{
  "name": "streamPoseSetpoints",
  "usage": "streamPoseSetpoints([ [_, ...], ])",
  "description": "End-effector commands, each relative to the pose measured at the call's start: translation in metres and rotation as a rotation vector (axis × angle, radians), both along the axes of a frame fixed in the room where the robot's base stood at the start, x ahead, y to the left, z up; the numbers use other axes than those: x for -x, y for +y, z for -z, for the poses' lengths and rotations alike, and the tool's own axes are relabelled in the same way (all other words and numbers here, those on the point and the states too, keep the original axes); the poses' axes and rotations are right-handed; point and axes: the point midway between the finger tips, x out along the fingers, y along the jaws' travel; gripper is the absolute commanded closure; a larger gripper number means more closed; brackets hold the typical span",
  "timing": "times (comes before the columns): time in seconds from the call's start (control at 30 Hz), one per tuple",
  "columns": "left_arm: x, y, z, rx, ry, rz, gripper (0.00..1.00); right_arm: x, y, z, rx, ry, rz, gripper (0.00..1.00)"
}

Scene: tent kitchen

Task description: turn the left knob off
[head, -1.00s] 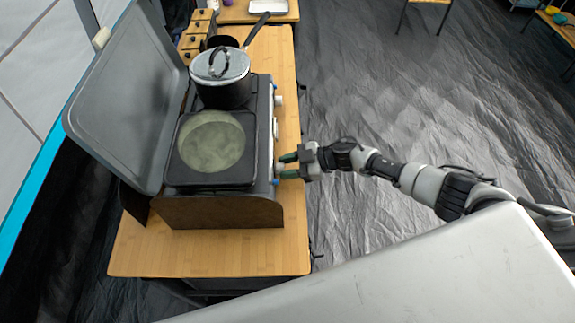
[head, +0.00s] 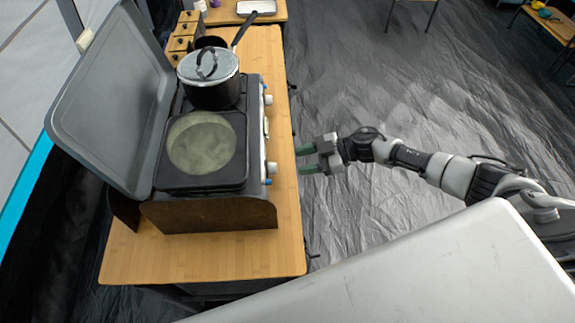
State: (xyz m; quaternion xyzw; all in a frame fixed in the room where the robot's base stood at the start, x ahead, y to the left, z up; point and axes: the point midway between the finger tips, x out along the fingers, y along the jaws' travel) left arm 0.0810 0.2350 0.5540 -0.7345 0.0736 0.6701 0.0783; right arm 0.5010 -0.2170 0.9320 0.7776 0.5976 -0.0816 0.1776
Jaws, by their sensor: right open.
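The camp stove (head: 247,178) stands on a wooden table with its grey lid open. Its front panel faces right and carries two white knobs. The lower knob in the picture (head: 271,168) is by a blue mark near the stove's lower corner. The upper knob (head: 268,100) is beside the pot. My right gripper (head: 303,160) is open and empty, its green-tipped fingers pointing left at the lower knob's height. A gap separates the fingertips from that knob. The knobs' exact angles are too small to tell. My left gripper is not in view.
A lidded pot (head: 210,92) sits on the upper burner, its handle pointing up and right. A round greenish pan surface (head: 201,142) covers the lower one. Wooden drawers (head: 183,30) stand behind. The table (head: 190,262) has bare wood at the bottom; dark floor lies to the right.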

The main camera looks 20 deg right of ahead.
Motion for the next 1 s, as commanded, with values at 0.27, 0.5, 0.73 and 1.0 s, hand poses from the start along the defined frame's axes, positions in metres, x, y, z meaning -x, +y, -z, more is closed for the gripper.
streamPoseSetpoints([
  [0.27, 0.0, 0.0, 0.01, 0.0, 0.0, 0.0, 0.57, 0.009, -0.031, -0.011, -0.001, 0.001, 0.0, 0.54],
  [0.5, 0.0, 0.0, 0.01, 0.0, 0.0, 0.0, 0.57, 0.01, -0.033, -0.013, -0.002, 0.0, 0.0, 0.54],
  [0.73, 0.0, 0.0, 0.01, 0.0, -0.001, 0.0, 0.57, 0.01, -0.033, -0.013, -0.001, 0.0, 0.0, 0.54],
  [1.0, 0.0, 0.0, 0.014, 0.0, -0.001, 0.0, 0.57, -0.002, -0.028, 0.022, -0.038, -0.034, 0.151, 0.54],
])
